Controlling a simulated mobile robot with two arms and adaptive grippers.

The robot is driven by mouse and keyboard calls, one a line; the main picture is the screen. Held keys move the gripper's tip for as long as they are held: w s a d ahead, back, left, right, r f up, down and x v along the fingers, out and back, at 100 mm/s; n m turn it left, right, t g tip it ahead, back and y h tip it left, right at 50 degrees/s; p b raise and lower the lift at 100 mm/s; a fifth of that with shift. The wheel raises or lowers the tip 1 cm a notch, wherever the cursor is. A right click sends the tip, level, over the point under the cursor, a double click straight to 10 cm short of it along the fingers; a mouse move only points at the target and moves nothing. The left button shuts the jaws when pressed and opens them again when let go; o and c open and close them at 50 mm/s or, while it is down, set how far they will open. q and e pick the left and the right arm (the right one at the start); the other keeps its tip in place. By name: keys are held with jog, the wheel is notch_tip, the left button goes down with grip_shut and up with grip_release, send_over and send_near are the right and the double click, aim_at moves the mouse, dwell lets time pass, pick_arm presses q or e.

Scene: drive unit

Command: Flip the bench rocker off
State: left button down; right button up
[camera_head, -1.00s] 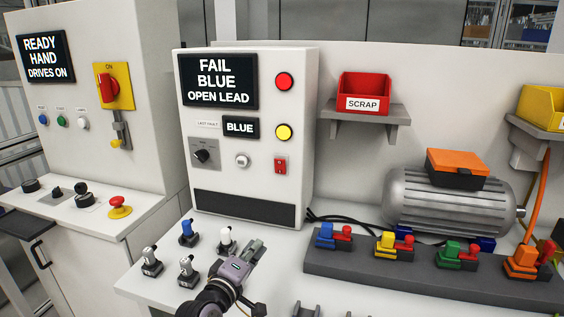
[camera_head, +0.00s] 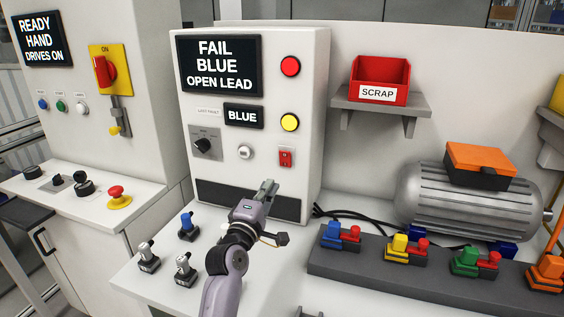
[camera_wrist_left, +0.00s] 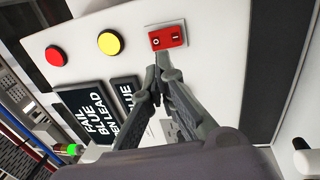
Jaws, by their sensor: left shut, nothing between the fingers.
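The bench rocker (camera_head: 286,157) is a small red switch on the white bench panel (camera_head: 268,170), below the yellow lamp. In the left wrist view the rocker (camera_wrist_left: 167,38) shows O and I marks, right beyond my fingertips. My left gripper (camera_head: 269,188) is shut and empty, in front of the panel's lower part, below and left of the rocker in the head view. The shut fingertips also show in the left wrist view (camera_wrist_left: 160,72), pointing at the rocker; whether they touch it I cannot tell. My right gripper is out of view.
A yellow button (camera_head: 290,122) and a red button (camera_head: 291,67) sit above the rocker. The display (camera_head: 219,65) reads FAIL BLUE OPEN LEAD. Clamps in several colours line the dark strip (camera_head: 420,277) at right, before a grey motor (camera_head: 465,205). Small connectors (camera_head: 148,257) stand at left.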

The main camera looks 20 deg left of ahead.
aim_at(285, 156)
pick_arm(q)
jog(key=w, duration=0.3)
jog(key=w+r+p, duration=0.1)
jog(key=w, duration=0.5)
jog(key=shift+w+d+r+p, duration=0.15)
jog(key=shift+w+r+p, duration=0.15)
jog(key=shift+w+p, duration=0.1)
jog(key=shift+w, duration=0.6)
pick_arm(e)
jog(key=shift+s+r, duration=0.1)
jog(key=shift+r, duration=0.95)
pick_arm(q)
jog(key=p, duration=0.2)
jog(key=r+g+p, duration=0.1)
jog(key=p, duration=0.1)
jog(key=shift+w+r, duration=0.2)
jog(key=shift+r, duration=0.05)
jog(key=shift+f, duration=0.4)
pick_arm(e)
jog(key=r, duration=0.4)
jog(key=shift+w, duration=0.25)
